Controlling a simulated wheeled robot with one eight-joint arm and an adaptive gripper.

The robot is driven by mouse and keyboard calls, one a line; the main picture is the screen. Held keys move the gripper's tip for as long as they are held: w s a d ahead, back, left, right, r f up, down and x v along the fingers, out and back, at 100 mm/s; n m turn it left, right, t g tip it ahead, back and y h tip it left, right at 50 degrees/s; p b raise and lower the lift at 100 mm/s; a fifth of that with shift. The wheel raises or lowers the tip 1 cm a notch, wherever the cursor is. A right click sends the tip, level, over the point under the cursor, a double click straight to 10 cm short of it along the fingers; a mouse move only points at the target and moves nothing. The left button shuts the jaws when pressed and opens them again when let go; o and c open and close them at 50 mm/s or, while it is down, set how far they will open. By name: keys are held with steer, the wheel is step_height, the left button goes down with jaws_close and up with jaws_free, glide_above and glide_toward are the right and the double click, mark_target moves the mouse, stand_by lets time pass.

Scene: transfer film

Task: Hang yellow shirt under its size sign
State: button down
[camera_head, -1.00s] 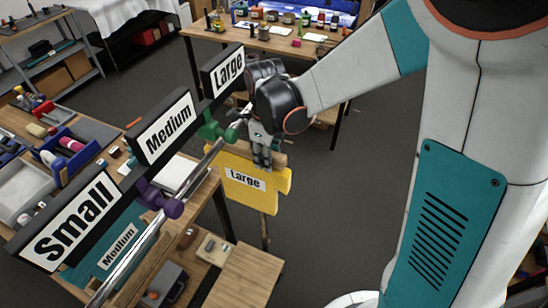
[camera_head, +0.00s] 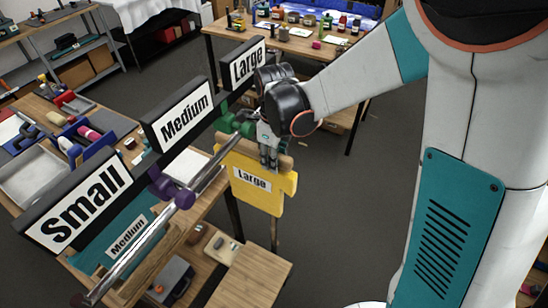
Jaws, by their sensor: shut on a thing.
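The yellow shirt (camera_head: 262,194) is a flat shirt shape with a "Large" label, hanging upright from a wooden hanger bar (camera_head: 283,161). My gripper (camera_head: 268,158) is shut on the top of this hanger, just right of the metal rail (camera_head: 210,178). The "Large" sign (camera_head: 247,65) stands above the rail's far end, behind and above my gripper. The "Medium" sign (camera_head: 184,116) and the "Small" sign (camera_head: 82,207) are nearer. The hanger's hook is hidden by my gripper, so I cannot tell whether it touches the rail.
A green divider (camera_head: 230,124) and a purple divider (camera_head: 172,188) sit on the rail. A teal shirt labelled "Medium" (camera_head: 122,240) hangs at the near part. A cluttered table (camera_head: 88,100) stands left. Open floor (camera_head: 335,215) lies right of the yellow shirt.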

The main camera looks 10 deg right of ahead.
steer(key=c, duration=1.2)
jaws_free()
